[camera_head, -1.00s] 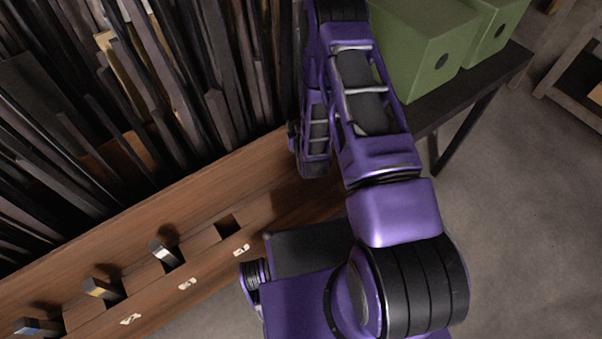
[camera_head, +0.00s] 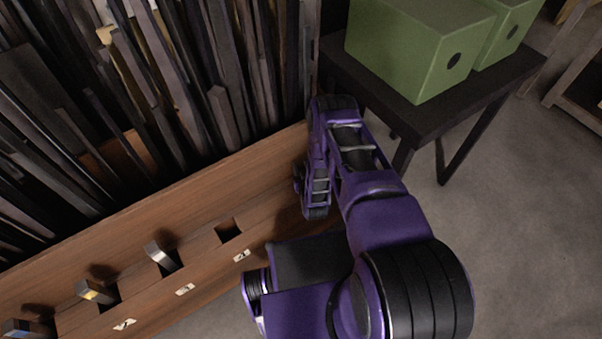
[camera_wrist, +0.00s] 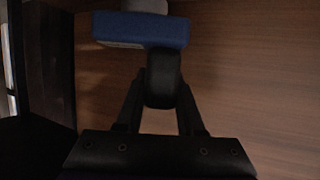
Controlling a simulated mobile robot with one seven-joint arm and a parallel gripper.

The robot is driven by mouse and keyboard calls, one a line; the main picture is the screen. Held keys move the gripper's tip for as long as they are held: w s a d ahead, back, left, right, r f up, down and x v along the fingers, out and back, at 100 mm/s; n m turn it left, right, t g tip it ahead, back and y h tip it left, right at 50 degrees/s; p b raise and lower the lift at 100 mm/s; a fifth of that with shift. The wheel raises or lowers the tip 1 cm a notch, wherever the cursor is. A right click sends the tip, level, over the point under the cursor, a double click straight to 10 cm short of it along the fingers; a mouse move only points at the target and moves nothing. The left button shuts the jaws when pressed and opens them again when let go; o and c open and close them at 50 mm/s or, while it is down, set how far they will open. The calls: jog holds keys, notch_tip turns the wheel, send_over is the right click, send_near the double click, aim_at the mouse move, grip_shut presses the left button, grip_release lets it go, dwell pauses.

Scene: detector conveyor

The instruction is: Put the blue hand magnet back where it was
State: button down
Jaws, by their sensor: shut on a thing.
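In the wrist view, my gripper (camera_wrist: 162,88) is shut on the dark handle of a blue block, the blue hand magnet (camera_wrist: 140,30). The block lies across the fingertips, its lower left edge pale. In the head view my arm hides the gripper and magnet. A wooden ledge there has an empty square dark slot (camera_head: 228,230). To its left, other slots hold dark pieces: one with a silver-white band (camera_head: 163,258), one with a yellow band (camera_head: 95,292), and one with a blue band (camera_head: 28,328) at the picture's corner.
Small white labels (camera_head: 241,255) run along the ledge's front. Dark upright slats (camera_head: 150,80) fill the space behind it. Green boxes (camera_head: 410,50) stand on a black table (camera_head: 435,115) at upper right. Grey floor at the right is clear.

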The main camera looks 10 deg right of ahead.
jog(key=shift+f, duration=1.55)
jog(key=shift+f, duration=0.15)
jog(key=c, duration=0.5)
grip_release()
jog(key=shift+r, duration=0.2)
